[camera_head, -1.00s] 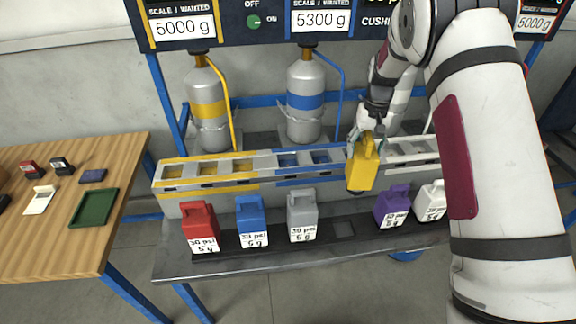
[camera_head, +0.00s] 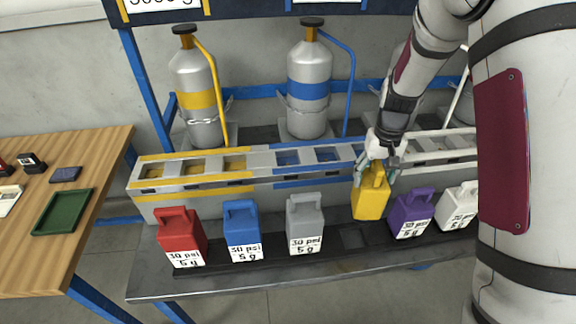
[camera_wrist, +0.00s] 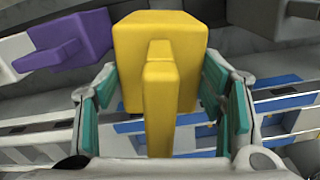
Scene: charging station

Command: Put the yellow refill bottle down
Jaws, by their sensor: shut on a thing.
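The yellow refill bottle (camera_head: 369,197) is held in my gripper (camera_head: 378,165) in the head view. It hangs close above the shelf, between the grey and purple bottles, over or just behind an empty square slot (camera_head: 352,237). In the wrist view the yellow bottle (camera_wrist: 160,65) fills the middle, with its handle toward the camera. The teal finger pads of my gripper (camera_wrist: 160,95) stand on both sides of it. I cannot tell whether its base touches anything, as no clear contact shows.
Red (camera_head: 181,236), blue (camera_head: 242,230), grey (camera_head: 304,224), purple (camera_head: 411,213) and white (camera_head: 459,206) bottles stand along the dark shelf (camera_head: 280,262). Behind them runs a slotted rail (camera_head: 255,170). A wooden table (camera_head: 90,200) with a green tray (camera_head: 63,211) is at left.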

